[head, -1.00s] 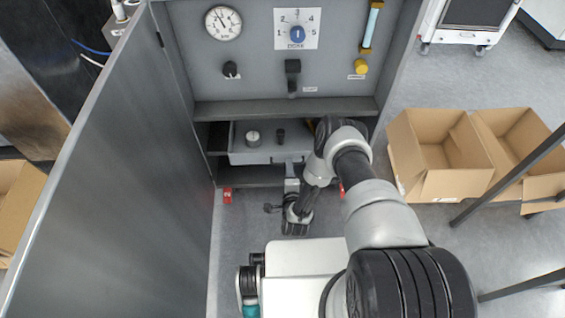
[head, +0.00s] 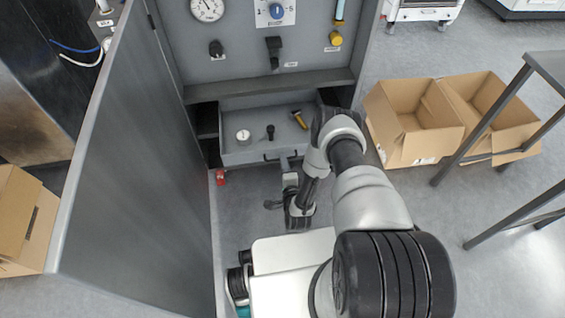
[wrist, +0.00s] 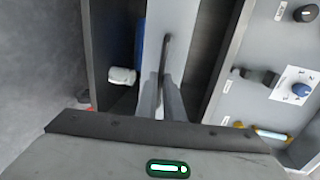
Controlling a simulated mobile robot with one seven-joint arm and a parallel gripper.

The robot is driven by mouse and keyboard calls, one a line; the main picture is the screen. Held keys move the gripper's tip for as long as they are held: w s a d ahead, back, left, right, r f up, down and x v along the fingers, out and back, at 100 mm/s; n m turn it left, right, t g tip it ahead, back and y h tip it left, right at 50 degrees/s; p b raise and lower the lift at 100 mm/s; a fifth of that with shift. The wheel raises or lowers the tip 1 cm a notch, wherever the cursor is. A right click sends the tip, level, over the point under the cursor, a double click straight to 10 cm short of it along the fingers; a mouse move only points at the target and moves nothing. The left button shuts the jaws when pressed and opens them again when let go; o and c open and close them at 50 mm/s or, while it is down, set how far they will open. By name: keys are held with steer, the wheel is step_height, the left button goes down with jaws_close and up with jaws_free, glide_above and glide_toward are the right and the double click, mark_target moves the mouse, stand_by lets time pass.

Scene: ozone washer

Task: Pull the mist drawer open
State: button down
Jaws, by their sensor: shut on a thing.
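The mist drawer (head: 238,156) is a grey tray standing partly out of the cabinet's lower opening. A white-topped knob (head: 243,135), a small black knob (head: 270,131) and a yellow-and-black item (head: 299,119) show inside it. Its dark bar handle (head: 268,158) is on the front face. My gripper (head: 285,164) is at this handle, partly covered by my arm. In the wrist view, my two fingers (wrist: 161,84) are closed around the lower end of the handle (wrist: 166,52), against the grey drawer front (wrist: 182,30).
The cabinet's open door (head: 130,170) stands along the left. The control panel (head: 240,50) is above the drawer. Open cardboard boxes (head: 425,115) and a metal-legged table (head: 510,95) stand at right.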

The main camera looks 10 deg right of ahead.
steer(key=shift+s, duration=0.1)
stand_by(0.3)
steer(key=c, duration=1.9)
jaws_free()
